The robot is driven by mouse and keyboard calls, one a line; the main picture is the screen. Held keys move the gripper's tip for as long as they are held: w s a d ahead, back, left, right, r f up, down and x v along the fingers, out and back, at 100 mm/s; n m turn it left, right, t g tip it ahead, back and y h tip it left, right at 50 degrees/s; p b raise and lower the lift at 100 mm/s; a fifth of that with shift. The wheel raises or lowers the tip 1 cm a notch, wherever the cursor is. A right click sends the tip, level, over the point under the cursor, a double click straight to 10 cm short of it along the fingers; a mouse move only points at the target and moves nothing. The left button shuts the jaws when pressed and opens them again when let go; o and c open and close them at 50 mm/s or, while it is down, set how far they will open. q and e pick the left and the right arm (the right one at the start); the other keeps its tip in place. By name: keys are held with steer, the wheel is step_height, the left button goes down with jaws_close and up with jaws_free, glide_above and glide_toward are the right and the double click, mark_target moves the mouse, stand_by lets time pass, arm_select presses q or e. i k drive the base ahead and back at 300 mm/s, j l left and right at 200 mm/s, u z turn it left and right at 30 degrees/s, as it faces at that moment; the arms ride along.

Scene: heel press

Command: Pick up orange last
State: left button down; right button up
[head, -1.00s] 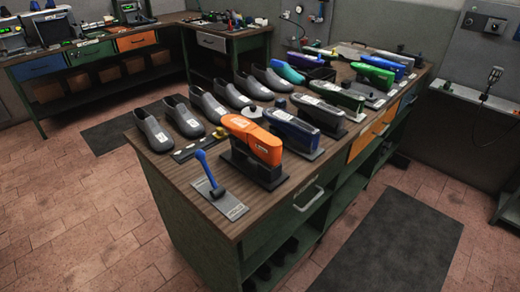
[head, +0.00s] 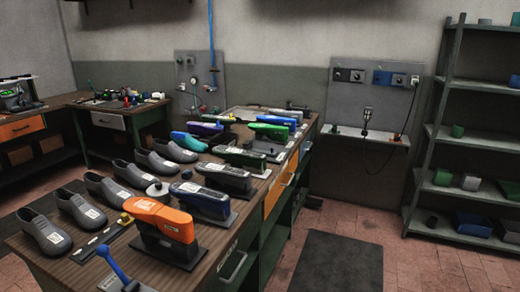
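The orange last (head: 160,218) sits on a black stand (head: 168,247) at the near end of the wooden workbench, close to its right edge. A dark blue last (head: 210,193) on its own stand is just behind it. A blue-handled tool (head: 114,263) stands in front of it at the bottom of the head view, partly cut off. Neither of my grippers shows in the head view.
Grey shoes (head: 104,190) line the bench's left side. Green (head: 241,157) and blue (head: 270,131) lasts stand further back. A shelf rack (head: 440,160) is at the right. The floor with a dark mat (head: 335,265) is clear.

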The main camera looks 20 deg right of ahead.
mark_target(178, 226)
steer(key=i+j+z, duration=0.2)
steer(key=j, duration=0.2)
steer(key=i+j+z, duration=0.2)
steer(key=j, duration=0.25)
steer(key=j+z, duration=0.2)
steer(key=j, duration=0.25)
steer(key=i+j+z, duration=0.1)
steer(key=j+z, duration=0.15)
steer(key=j, duration=0.25)
